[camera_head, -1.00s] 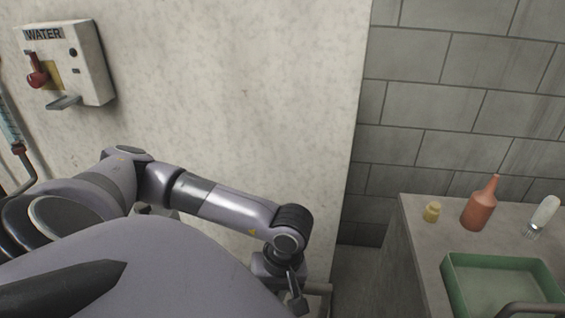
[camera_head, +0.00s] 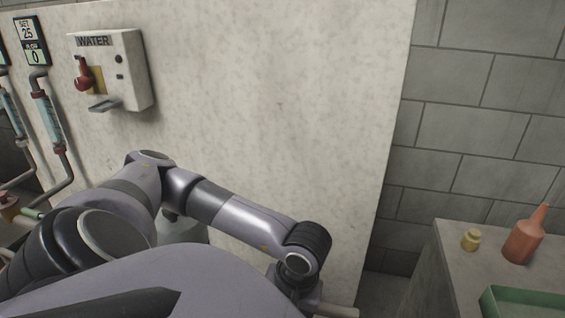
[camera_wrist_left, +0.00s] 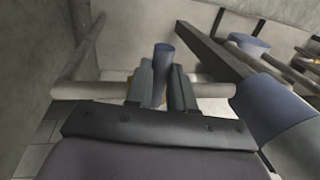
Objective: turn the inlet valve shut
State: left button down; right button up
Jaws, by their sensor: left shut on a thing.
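In the left wrist view, my left gripper (camera_wrist_left: 162,92) is shut on an upright blue-grey handle (camera_wrist_left: 163,62) that sticks up between its two fingers. A pale horizontal pipe (camera_wrist_left: 92,90) runs across just beyond the fingers. The handle appears to be at this pipe, but the fingers hide where they join. I cannot tell from the picture how far the valve is turned. In the head view, the arm bends down at the lower middle, beside a pale pipe end (camera_head: 337,310); the fingers are out of sight there. My right gripper is not in view.
A WATER box (camera_head: 128,68) with a red knob (camera_head: 84,80) hangs on the pale wall panel (camera_head: 290,100). Flow tubes (camera_head: 47,118) and displays are at the left. A counter (camera_head: 450,275) with an orange bottle (camera_head: 524,236), small yellow jar (camera_head: 471,240) and green tray (camera_head: 520,303) is at the right.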

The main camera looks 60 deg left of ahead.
pick_arm(q)
jog(key=c, duration=1)
grip_release()
jog(key=shift+o, duration=0.2)
notch_tip(320, 180, up, 7)
jog(key=d+p, duration=0.1)
jog(key=shift+w, duration=0.45)
jog(key=shift+s, duration=0.15)
